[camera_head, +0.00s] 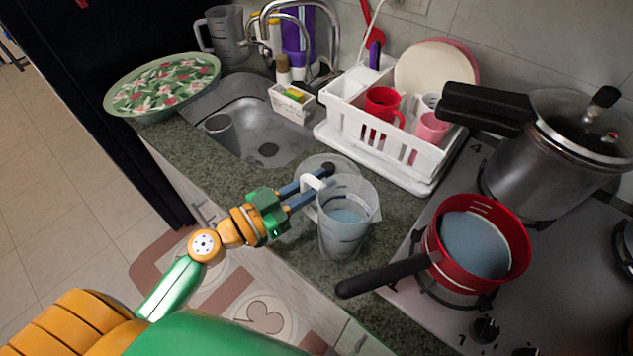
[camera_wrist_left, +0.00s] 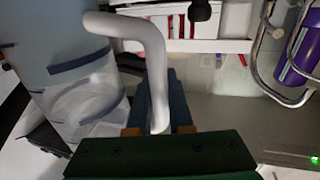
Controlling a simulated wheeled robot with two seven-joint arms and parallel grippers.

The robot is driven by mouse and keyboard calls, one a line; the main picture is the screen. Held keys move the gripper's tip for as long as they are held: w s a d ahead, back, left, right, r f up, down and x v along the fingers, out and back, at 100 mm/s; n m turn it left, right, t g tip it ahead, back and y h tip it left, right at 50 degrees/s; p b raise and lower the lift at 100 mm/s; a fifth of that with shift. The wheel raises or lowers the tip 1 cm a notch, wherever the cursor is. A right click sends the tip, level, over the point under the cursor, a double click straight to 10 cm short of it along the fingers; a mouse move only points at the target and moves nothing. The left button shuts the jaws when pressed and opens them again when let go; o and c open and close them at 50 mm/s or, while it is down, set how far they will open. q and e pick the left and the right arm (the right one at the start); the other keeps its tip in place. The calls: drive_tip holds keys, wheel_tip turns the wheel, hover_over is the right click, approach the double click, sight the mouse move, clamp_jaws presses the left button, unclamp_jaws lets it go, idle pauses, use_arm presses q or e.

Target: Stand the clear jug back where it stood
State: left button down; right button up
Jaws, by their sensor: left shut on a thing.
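The clear jug (camera_head: 347,222) is upright over the counter between the sink and the stove, with bluish liquid inside. I cannot tell whether its base touches the counter. My left gripper (camera_head: 314,185) is shut on the jug's handle, on the jug's left side. In the left wrist view the pale handle (camera_wrist_left: 152,50) runs down between the fingers (camera_wrist_left: 160,105). The clear jug (camera_wrist_left: 70,65) with blue bands fills the left of that view. My right gripper is not in view.
A red saucepan (camera_head: 505,245) with bluish contents stands on the stove, its black handle (camera_head: 385,275) reaching toward the jug. A white dish rack (camera_head: 400,150) is behind the jug. The sink (camera_head: 250,135) is at left, with a grey jug (camera_head: 226,35) behind it.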

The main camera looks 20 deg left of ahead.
use_arm(q)
drive_tip(key=c, duration=0.8)
unclamp_jaws()
drive_tip(key=b+v, duration=0.2)
drive_tip(key=v, duration=0.1)
drive_tip(key=f+b+v, duration=0.1)
drive_tip(key=b+v, duration=0.2)
drive_tip(key=shift+r+b+v, duration=0.2)
drive_tip(key=shift+b+v, duration=0.2)
drive_tip(key=shift+v, duration=0.65)
drive_tip(key=shift+r+b+v, duration=0.15)
drive_tip(key=shift+b+v, duration=0.3)
drive_tip(key=shift+v, duration=0.55)
drive_tip(key=shift+r+b+v, duration=0.2)
drive_tip(key=shift+b+v, duration=0.2)
drive_tip(key=shift+v, duration=0.65)
